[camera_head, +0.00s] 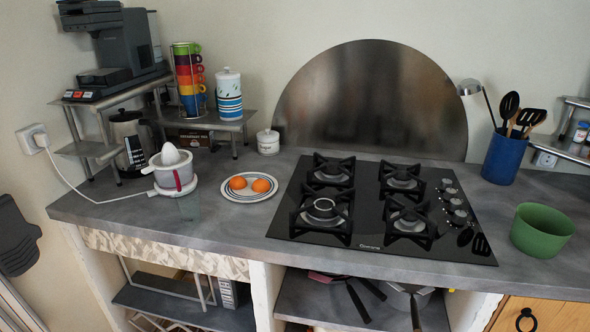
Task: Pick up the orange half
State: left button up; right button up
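Two orange halves lie side by side on a white plate with dark rings (250,198), left of the hob. The left orange half (237,183) and the right orange half (261,186) appear rounded side up; their cut faces are not visible. Neither of my grippers is in view.
A citrus juicer (171,170) with a cord to the wall socket stands left of the plate. A black gas hob (375,210) is close on the right. A white jar (268,143) stands behind the plate. A green bowl (541,230) is far right. Counter in front of the plate is clear.

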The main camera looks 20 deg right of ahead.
aim_at(238, 183)
jog(key=i+j+z, duration=0.15)
jog(key=i+z, duration=0.2)
jog(key=i+j+z, duration=0.2)
jog(key=z, duration=0.2)
jog(key=i+j+z, duration=0.35)
